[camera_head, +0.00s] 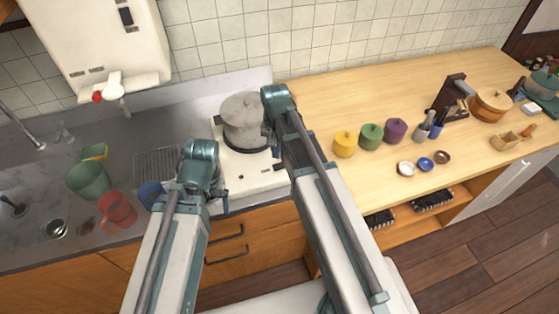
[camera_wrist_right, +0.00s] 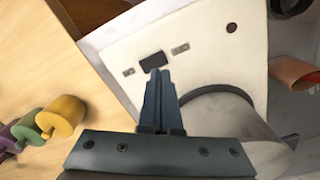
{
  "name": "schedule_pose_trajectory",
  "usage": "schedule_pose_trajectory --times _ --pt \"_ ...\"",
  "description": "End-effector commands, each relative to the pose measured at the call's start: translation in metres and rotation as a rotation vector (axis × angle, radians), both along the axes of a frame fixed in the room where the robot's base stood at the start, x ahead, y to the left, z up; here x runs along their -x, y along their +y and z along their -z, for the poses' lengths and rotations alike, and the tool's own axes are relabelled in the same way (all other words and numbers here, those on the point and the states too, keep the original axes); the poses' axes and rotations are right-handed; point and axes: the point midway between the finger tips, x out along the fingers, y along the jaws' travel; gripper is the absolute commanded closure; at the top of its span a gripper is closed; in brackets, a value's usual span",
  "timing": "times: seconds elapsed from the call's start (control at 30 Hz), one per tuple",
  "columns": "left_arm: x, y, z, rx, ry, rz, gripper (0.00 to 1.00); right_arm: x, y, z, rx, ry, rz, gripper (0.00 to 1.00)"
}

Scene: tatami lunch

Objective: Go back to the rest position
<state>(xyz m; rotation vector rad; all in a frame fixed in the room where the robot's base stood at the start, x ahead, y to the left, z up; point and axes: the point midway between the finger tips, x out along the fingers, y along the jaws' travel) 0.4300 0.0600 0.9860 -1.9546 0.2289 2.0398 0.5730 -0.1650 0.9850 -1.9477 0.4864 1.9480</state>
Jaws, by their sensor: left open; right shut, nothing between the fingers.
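Both my arms reach forward from the bottom edge in the head view. My left gripper (camera_head: 217,190) is mostly hidden by its own arm, in front of the stove's left side; its jaws are open. My right gripper (camera_wrist_right: 158,80) is shut with nothing between its fingers in the right wrist view. It appears in front of the white stove (camera_wrist_right: 205,30), and a grey pot (camera_wrist_right: 225,115) is partly hidden behind it. In the head view my right arm stands just right of that pot (camera_head: 243,120) and hides the right gripper.
Left of the stove (camera_head: 250,180) are a red pitcher (camera_head: 117,210), a green container (camera_head: 88,180) and a blue mug (camera_head: 150,194). On the right, the wooden counter (camera_head: 340,95) bears yellow (camera_head: 344,145), green (camera_head: 371,137) and purple (camera_head: 395,130) pots. Its back part is clear.

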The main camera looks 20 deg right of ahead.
Motion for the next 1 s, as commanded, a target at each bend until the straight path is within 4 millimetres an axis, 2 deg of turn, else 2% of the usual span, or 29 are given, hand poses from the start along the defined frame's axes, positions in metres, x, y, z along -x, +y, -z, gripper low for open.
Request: schedule_pose_trajectory --times 0.03,0.23,0.77,0.87,1.0 --pt "0.000 0.000 -0.008 0.000 0.000 0.000 0.11 0.000 0.000 -0.008 0.000 0.000 0.000 1.00" --pt "0.000 0.000 -0.021 0.000 0.000 0.001 0.11 0.000 0.000 -0.021 0.000 0.000 0.000 1.00" --pt "0.000 0.000 -0.020 0.000 0.000 0.001 0.11 0.001 0.001 -0.020 0.000 0.000 -0.004 1.00" --pt "0.000 0.000 -0.019 0.000 0.000 0.001 0.11 0.017 0.015 -0.019 0.008 0.006 -0.079 1.00" --pt "0.000 0.000 -0.017 0.000 0.000 0.001 0.11 0.067 0.056 -0.017 0.039 0.024 -0.345 1.00"
